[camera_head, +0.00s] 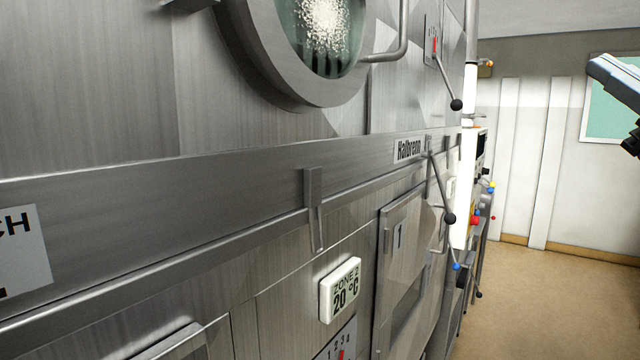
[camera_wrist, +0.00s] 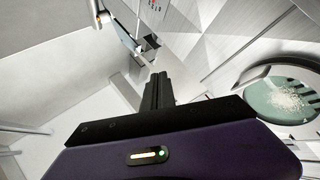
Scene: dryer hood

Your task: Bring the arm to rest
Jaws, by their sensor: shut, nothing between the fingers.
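My gripper (camera_wrist: 158,92) shows in the wrist view as two dark fingers pressed together, with nothing between them. It points into free space, apart from the steel front of the machine. In the head view part of my arm (camera_head: 618,82) shows at the right edge, raised in front of the far wall; the gripper's fingertips cannot be made out there.
The steel dryer front (camera_head: 120,110) fills the left and middle of the head view. It bears a round window (camera_head: 325,30), levers with dark knobs (camera_head: 449,218), a "ZONE 2 20 °C" display (camera_head: 340,290) and a hatch marked 1 (camera_head: 400,235). The floor (camera_head: 560,300) at right is clear.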

